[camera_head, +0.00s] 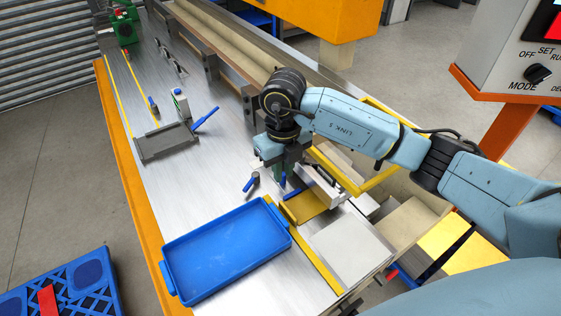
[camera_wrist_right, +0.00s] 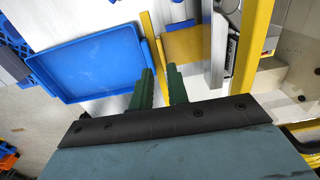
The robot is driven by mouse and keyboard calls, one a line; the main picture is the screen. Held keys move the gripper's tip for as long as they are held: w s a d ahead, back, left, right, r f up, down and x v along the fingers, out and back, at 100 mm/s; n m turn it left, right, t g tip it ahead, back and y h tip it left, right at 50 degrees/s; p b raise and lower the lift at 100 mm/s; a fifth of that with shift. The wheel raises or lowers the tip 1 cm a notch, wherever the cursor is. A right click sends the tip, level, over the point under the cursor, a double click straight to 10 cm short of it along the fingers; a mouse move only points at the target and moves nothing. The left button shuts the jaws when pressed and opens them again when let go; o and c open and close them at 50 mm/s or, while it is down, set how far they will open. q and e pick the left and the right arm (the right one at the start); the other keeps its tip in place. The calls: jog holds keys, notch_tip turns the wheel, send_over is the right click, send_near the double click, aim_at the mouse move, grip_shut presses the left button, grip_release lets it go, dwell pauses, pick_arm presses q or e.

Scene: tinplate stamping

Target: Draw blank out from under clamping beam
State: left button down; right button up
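A flat gold-coloured sheet (camera_head: 306,208), which looks like the blank, lies on the bench against a pale clamping beam (camera_head: 326,190). Whether its far edge runs under the beam is hidden. The sheet (camera_wrist_right: 184,45) and the beam (camera_wrist_right: 218,50) also show in the right wrist view. My right gripper (camera_head: 283,172) points down just behind the sheet, near the beam's end. In the wrist view its green fingers (camera_wrist_right: 160,82) stand apart with nothing visible between them. My left gripper is in neither view.
A blue tray (camera_head: 225,252) stands left of the sheet. A light grey plate (camera_head: 350,247) lies at the front right, beyond a yellow strip. A yellow frame (camera_head: 345,178) rises beside my right arm. A grey fixture (camera_head: 167,141) and blue-handled clamps sit farther back.

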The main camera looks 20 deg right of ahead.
aim_at(285, 203)
notch_tip(285, 203, down, 12)
jog(key=shift+r+p, duration=0.1)
jog(key=shift+p, duration=0.2)
jog(key=shift+c, duration=0.5)
grip_shut()
jog(key=shift+d, duration=0.15)
dwell(0.5)
jog(key=shift+s, duration=0.1)
